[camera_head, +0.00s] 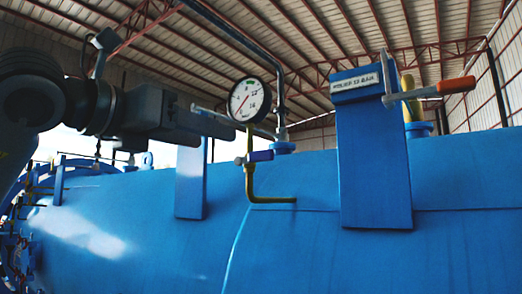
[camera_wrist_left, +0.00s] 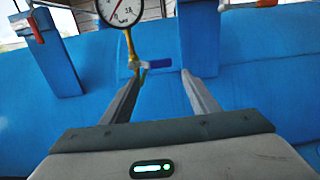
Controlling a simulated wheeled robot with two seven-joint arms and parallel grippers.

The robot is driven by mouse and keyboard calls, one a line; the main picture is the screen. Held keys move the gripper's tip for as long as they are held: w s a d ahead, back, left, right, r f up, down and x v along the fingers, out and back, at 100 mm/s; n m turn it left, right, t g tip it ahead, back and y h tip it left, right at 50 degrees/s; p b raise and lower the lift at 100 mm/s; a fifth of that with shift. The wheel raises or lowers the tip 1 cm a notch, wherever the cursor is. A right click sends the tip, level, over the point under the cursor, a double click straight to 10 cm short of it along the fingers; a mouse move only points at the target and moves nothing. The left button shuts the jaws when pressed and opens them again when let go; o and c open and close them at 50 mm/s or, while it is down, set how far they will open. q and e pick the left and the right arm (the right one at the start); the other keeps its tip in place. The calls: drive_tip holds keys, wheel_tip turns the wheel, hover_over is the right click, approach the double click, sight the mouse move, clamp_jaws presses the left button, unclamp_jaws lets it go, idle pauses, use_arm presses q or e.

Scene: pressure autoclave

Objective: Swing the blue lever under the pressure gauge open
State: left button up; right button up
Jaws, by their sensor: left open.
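The round white pressure gauge (camera_head: 249,100) stands above the blue tank on a yellow pipe (camera_head: 250,184). The short blue lever (camera_head: 262,156) sits below the gauge and points right from the valve on that pipe. My left gripper (camera_head: 257,129) reaches in from the left, its fingers at the height of the gauge's lower edge, above the lever in the picture. In the left wrist view the gripper (camera_wrist_left: 160,76) is open and empty. The blue lever (camera_wrist_left: 157,64) appears just beyond the gap between its fingertips, with the gauge (camera_wrist_left: 121,10) above. My right gripper is not in view.
A wide blue post (camera_head: 374,155) with a label and an orange-handled lever (camera_head: 457,86) stands right of the gauge. A narrower blue post (camera_head: 190,180) stands to the left. A dark pipe (camera_head: 281,100) rises behind the gauge. The blue tank (camera_head: 300,255) fills the lower view.

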use_arm(q)
drive_tip(key=p, duration=0.3)
approach(261, 151)
drive_tip(key=w, duration=0.2)
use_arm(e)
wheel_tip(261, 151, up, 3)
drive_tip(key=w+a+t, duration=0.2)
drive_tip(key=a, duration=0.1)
use_arm(q)
drive_tip(key=p+x, duration=0.1)
drive_tip(key=x, duration=0.3)
drive_tip(key=p+x, duration=0.2)
drive_tip(key=x, duration=0.2)
drive_tip(key=shift+d+r, duration=0.15)
drive_tip(key=shift+d, duration=0.25)
drive_tip(key=shift+w+d, duration=0.2)
drive_tip(key=shift+w, duration=0.05)
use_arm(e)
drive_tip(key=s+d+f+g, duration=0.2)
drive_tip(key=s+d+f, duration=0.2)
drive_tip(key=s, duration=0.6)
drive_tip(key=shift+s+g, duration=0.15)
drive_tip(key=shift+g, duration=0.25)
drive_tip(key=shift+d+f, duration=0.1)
